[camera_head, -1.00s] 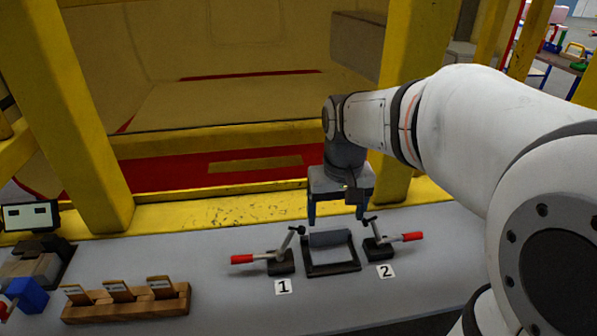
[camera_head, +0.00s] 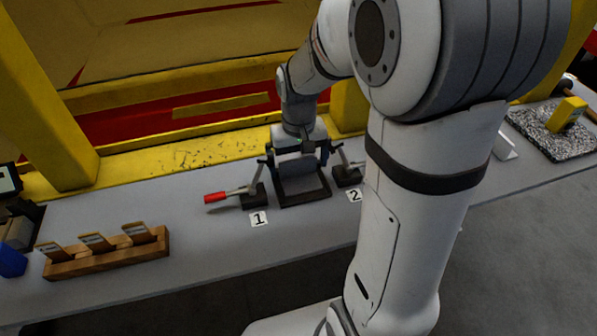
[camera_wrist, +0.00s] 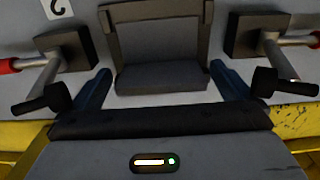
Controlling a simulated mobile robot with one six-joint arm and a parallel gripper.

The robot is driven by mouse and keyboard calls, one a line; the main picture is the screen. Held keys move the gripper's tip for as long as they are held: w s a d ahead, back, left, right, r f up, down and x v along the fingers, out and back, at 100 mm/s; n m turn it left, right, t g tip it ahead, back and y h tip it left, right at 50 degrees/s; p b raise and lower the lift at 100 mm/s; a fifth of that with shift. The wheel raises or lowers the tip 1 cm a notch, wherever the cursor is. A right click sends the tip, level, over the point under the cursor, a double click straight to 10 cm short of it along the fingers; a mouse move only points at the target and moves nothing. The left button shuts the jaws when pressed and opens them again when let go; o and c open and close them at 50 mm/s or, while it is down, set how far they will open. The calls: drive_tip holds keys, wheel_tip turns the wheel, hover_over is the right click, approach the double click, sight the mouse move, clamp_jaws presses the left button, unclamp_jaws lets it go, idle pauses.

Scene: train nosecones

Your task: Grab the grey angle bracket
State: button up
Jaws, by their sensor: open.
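The grey angle bracket (camera_wrist: 162,78) sits in a dark square frame (camera_head: 305,197) on the bench, between two toggle clamps. In the wrist view it lies between the blue fingers of my gripper (camera_wrist: 160,86), with gaps at both sides. In the head view my gripper (camera_head: 298,166) is low over the frame, pointing down, its fingers apart, and it largely hides the bracket. My gripper is open and holds nothing.
Toggle clamp 1 (camera_head: 254,195), with a red handle, stands left of the frame; clamp 2 (camera_head: 347,176) stands right, partly behind my arm. A wooden card holder (camera_head: 108,255) is at left. A pale angled piece (camera_head: 504,147) and a speckled mat (camera_head: 550,140) lie at right.

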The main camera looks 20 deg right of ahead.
wheel_tip(320, 180, down, 2)
drive_tip(key=c, duration=0.9)
drive_tip(key=shift+c, duration=0.5)
drive_tip(key=shift+r, duration=0.2)
